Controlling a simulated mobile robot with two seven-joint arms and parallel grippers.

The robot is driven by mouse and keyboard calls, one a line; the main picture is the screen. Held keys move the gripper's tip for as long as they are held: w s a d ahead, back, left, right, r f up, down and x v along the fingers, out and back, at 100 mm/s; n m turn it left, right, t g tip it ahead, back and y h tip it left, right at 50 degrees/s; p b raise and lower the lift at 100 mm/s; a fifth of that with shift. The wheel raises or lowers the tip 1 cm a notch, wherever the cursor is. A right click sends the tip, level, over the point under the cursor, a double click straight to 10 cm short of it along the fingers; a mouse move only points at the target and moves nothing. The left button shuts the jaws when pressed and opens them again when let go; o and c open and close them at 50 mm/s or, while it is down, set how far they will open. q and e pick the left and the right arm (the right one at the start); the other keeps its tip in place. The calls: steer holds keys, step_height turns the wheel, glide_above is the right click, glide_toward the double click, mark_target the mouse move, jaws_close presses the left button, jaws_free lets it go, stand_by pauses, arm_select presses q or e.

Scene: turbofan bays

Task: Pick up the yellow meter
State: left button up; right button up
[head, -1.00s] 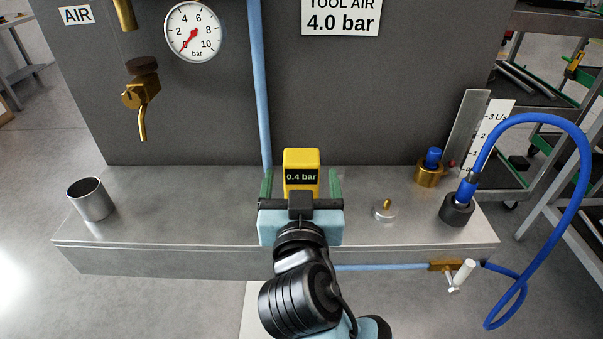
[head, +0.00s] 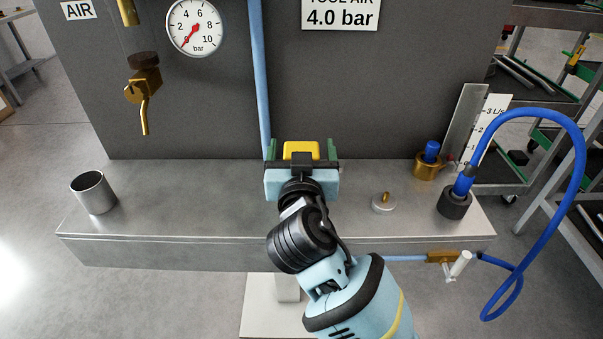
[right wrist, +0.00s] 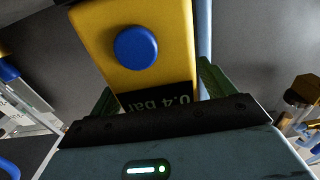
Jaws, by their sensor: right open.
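The yellow meter (head: 301,149) stands on the steel bench against the dark panel. In the head view my right gripper covers most of it and only its top shows. My right gripper (head: 302,150) is open, with a green finger on either side of the meter. In the right wrist view the meter (right wrist: 145,50) fills the space ahead of the jaws, with its blue button and its "0.4 bar" display showing. My left gripper is not in view.
The bench (head: 150,221) also holds a metal cup (head: 93,192) at the left. To the right are a small brass-topped disc (head: 384,202), a brass fitting with a blue cap (head: 428,165) and a blue hose (head: 584,150) in a black socket. A blue pipe (head: 259,80) runs behind the meter.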

steer(key=shift+w, duration=0.25)
steer(key=shift+c, duration=0.4)
steer(key=c, duration=1.1)
steer(key=shift+r, duration=0.15)
